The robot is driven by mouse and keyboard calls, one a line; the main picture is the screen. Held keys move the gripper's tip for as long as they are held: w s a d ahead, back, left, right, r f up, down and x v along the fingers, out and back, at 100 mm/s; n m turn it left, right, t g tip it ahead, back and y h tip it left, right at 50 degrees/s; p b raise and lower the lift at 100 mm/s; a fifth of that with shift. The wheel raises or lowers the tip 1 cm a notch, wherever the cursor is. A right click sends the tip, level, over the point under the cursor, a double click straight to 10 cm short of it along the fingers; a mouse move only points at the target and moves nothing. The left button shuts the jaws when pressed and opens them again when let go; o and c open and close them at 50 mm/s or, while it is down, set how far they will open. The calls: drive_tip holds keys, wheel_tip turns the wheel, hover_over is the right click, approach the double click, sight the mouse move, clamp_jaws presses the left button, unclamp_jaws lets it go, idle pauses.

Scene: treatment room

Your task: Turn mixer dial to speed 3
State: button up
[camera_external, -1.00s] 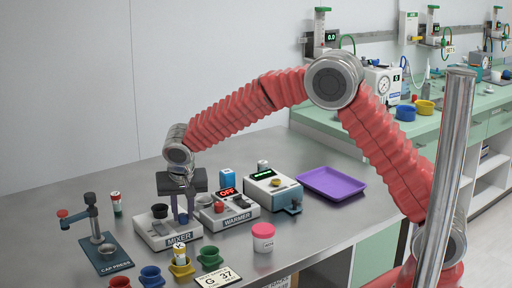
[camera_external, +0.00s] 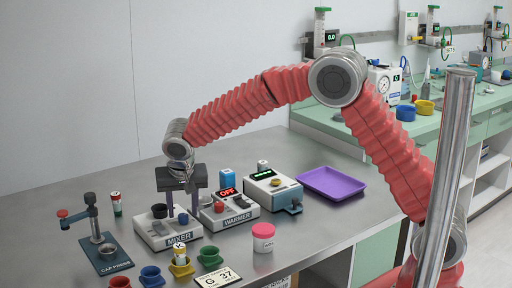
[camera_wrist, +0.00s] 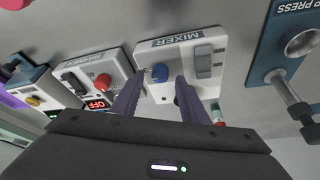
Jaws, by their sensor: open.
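The white mixer (camera_external: 168,232) stands on the steel bench, with a dark cup-like part at its left end. In the wrist view the mixer (camera_wrist: 205,42) appears upside down, with a blue round dial (camera_wrist: 160,73) and a grey slotted part beside it. My gripper (camera_external: 182,205) points down just above the mixer. In the wrist view my gripper (camera_wrist: 155,88) is open, its two dark fingers spread to either side of the dial in the picture. The dial sits between and beyond the tips; contact cannot be told. The dial's pointer setting is not readable.
The warmer (camera_external: 230,210) with a red OFF display stands close right of the mixer. The cap press (camera_external: 105,250) is to the left. Several coloured cups, a pink-lidded jar (camera_external: 263,237) and a number card (camera_external: 218,278) lie in front. A purple tray (camera_external: 332,184) is farther right.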

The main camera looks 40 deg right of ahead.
drive_tip(key=v, duration=1.2)
drive_tip(key=s+d+f+n+g, duration=0.1)
drive_tip(key=s+d+f+n, duration=0.25)
drive_tip(key=s+n, duration=0.3)
drive_tip(key=s+d+r+m+t+y, duration=0.1)
drive_tip(key=s+d+r, duration=0.3)
drive_tip(key=s+d, duration=0.6)
drive_tip(key=s+d+r+m+t, duration=0.1)
drive_tip(key=s+d+r, duration=0.4)
drive_tip(key=s+d, duration=0.6)
drive_tip(key=d, duration=0.7)
drive_tip(key=shift+s+y, duration=0.15)
drive_tip(key=shift+y, duration=0.25)
